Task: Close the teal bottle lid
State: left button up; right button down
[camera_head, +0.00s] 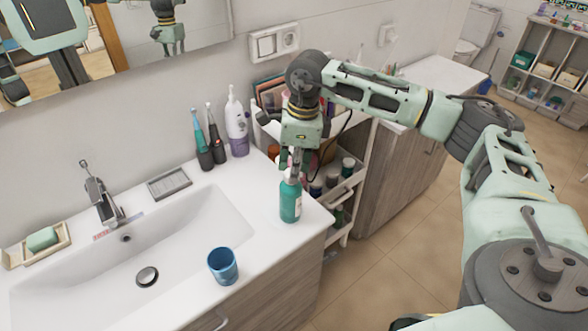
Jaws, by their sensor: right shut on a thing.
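A teal bottle (290,203) stands upright on the white counter, near its right end beside the sink. My right gripper (292,168) points down from above and is shut at the top of the bottle. The gripper fingers cover most of the lid area, so I cannot tell how far the lid is closed. My left gripper is not in view.
A blue cup (223,265) stands at the sink's front right edge. Electric toothbrushes (202,140) and a white-purple device (237,125) stand along the wall. A cart (345,185) with several cosmetics is right of the counter. The counter left of the bottle is clear.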

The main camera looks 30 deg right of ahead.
aim_at(300, 175)
jog(key=c, duration=1.6)
grip_release()
jog(key=shift+o, duration=0.2)
notch_tip(300, 175, up, 12)
jog(key=d, duration=0.1)
jog(key=shift+s, duration=0.35)
